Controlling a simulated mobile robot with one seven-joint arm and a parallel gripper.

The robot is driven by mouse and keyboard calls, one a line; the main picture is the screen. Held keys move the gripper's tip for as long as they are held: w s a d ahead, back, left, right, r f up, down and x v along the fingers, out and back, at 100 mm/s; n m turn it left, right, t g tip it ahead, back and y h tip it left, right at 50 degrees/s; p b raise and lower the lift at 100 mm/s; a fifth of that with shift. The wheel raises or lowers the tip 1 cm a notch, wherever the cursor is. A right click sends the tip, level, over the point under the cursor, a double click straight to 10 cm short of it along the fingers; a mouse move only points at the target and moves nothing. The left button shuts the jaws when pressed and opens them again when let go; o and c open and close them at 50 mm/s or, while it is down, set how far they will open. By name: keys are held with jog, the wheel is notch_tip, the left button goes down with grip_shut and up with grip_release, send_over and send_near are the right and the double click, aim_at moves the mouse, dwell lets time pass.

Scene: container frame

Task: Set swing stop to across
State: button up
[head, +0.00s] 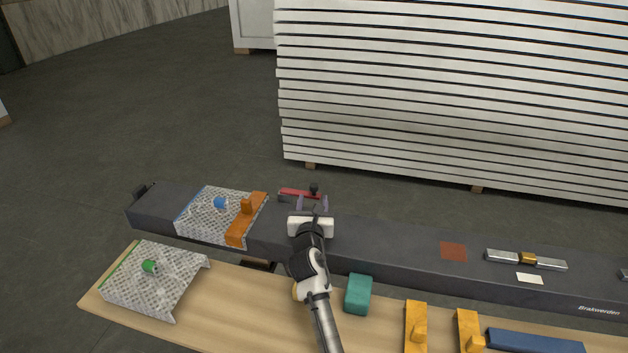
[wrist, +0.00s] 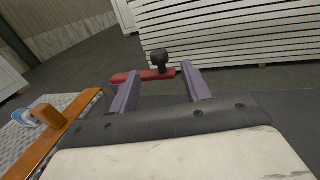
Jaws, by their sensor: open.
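The swing stop appears to be the red bar (head: 295,192) with a black knob (head: 314,188) at its right end. It lies roughly lengthwise along the far edge of the dark beam (head: 385,243). My gripper (head: 313,200) is over the beam, pointing at the knob, with its purple fingers apart and nothing held. In the wrist view the red bar (wrist: 135,77) runs left to right beyond the fingers. The knob (wrist: 160,57) appears between the fingertips (wrist: 160,71); I cannot tell whether they reach around it. My gripper hides part of the beam.
A perforated plate (head: 205,222) with a blue knob (head: 221,203) and an orange bar (head: 238,232) lies on the beam at left. The wooden board (head: 250,310) in front holds another plate (head: 165,290), a teal block (head: 358,294) and yellow pieces (head: 415,330). White stacked panels (head: 450,90) stand behind.

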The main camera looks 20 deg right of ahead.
aim_at(314, 184)
jog(key=p+x, duration=0.1)
jog(key=x, duration=0.7)
jog(key=shift+w, duration=0.4)
jog(key=shift+d, duration=0.1)
grip_shut()
